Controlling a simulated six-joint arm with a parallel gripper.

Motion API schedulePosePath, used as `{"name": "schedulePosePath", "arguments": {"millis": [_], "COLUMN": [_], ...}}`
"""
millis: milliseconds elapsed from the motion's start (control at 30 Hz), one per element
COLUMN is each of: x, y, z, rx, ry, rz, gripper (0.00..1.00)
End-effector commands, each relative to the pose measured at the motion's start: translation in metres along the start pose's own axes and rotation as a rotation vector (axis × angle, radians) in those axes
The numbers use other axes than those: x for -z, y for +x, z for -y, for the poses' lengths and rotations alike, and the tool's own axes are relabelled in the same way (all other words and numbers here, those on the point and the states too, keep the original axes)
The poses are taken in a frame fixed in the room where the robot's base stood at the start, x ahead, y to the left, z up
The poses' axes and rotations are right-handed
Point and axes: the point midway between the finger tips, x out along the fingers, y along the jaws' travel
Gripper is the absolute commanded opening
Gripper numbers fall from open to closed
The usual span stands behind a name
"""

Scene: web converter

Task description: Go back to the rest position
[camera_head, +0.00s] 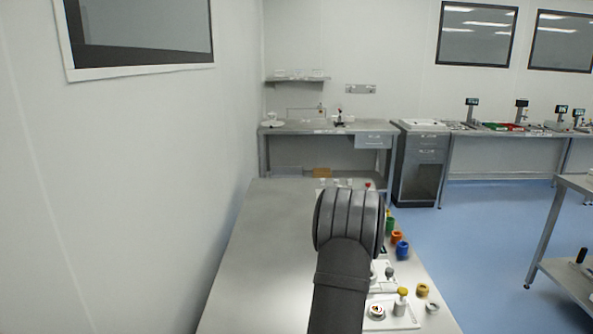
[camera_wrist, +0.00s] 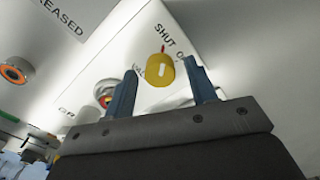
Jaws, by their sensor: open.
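My gripper (camera_wrist: 160,66) shows in the wrist view with its two blue fingers apart and nothing held between them. A yellow oval knob (camera_wrist: 159,71) appears in the gap near the fingertips, on a white panel (camera_wrist: 205,28) with "SHUT O…" lettering. I cannot tell how far the knob is beyond the tips. In the head view my dark arm covers the middle of the bench, and the gripper itself is hidden.
The white bench (camera_head: 262,240) carries small panels and, along its right edge, green, orange and blue ring-shaped parts (camera_head: 401,249). A yellow-topped part (camera_head: 402,292) stands near the front right. A wall (camera_head: 130,200) runs along the left; the bench's left part is clear.

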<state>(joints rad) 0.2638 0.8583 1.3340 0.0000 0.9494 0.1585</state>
Motion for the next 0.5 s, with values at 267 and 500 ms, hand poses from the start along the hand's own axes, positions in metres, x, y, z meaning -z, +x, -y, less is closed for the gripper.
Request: {"name": "schedulePosePath", "arguments": {"millis": [267,500], "x": [0.0,0.0], "y": [-0.0001,-0.0001], "z": [0.0,0.0], "rx": [0.0,0.0], "ry": [0.224,0.418], "rz": [0.0,0.0], "gripper": [0.52,0.52]}}
